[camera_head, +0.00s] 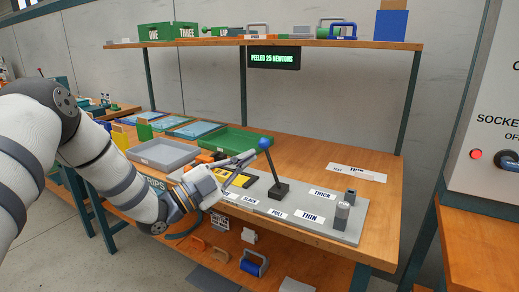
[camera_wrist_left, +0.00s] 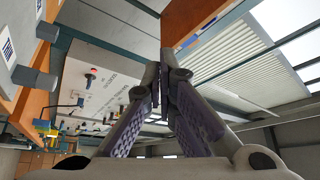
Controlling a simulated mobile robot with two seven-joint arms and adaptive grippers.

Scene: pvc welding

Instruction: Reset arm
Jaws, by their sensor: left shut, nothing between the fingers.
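My left arm comes in from the left in the head view. Its gripper (camera_head: 243,166) is shut and empty, in front of the blue-knobbed lever (camera_head: 266,145) and above the left part of the grey labelled plate (camera_head: 316,222). I cannot tell whether it touches anything there. In the left wrist view the fingers of this gripper (camera_wrist_left: 166,75) come together with nothing between them, and the view beyond is tilted. My right gripper is not in view.
The wooden workbench (camera_head: 380,205) holds a grey tray (camera_head: 163,152), a green tray (camera_head: 236,140) and blue trays. A shelf (camera_head: 300,42) above carries green boxes and a lit sign (camera_head: 274,58). A grey control panel (camera_head: 490,140) stands at the right.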

